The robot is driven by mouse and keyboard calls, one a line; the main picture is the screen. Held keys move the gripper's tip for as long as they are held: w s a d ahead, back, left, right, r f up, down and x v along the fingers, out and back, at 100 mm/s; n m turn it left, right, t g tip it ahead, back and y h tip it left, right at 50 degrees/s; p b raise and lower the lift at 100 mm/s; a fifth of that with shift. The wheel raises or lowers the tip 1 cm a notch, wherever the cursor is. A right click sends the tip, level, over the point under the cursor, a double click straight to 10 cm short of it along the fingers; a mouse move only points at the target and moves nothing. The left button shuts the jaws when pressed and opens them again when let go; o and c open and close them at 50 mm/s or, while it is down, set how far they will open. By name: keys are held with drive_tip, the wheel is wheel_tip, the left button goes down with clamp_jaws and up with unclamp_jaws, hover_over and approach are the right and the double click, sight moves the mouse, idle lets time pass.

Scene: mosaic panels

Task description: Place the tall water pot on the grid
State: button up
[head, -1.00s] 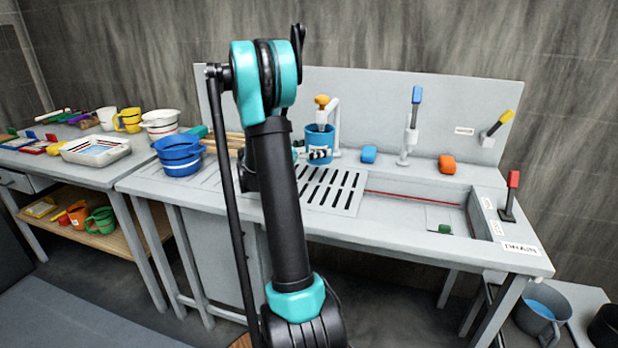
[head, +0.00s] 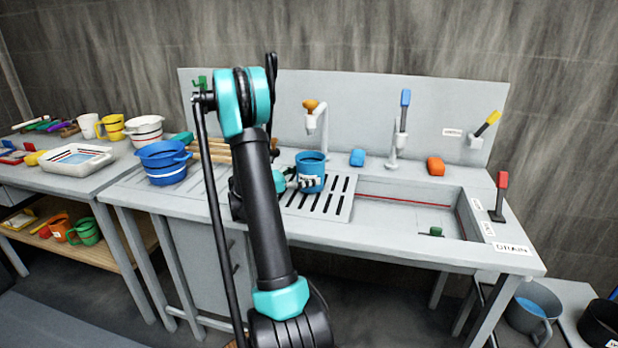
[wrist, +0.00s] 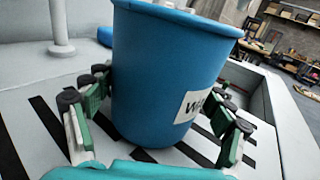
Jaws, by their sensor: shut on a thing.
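The tall water pot (head: 313,166) is a blue cylinder, upright, with a white label that shows in part in the wrist view (wrist: 160,75). My gripper (head: 300,183) is shut on it, with one finger on each side in the wrist view (wrist: 155,118). The grid (head: 345,205) is the grey slotted plate left of the sink basin; its dark slots (wrist: 45,120) show under the pot. The pot is over the grid, at its back part, and its base is at or very near the slats. I cannot tell if they touch.
A tap with an orange knob (head: 311,105) stands behind the pot. Blue bowls (head: 165,165) stand left of my arm. The sink basin (head: 395,210) opens to the right.

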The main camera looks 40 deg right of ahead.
drive_tip(key=shift+f, duration=0.25)
drive_tip(key=o, duration=1.6)
drive_tip(key=shift+f, duration=0.1)
drive_tip(key=shift+c, duration=0.2)
drive_tip(key=shift+a, duration=0.2)
drive_tip(key=v, duration=1.1)
drive_tip(key=shift+a, duration=0.3)
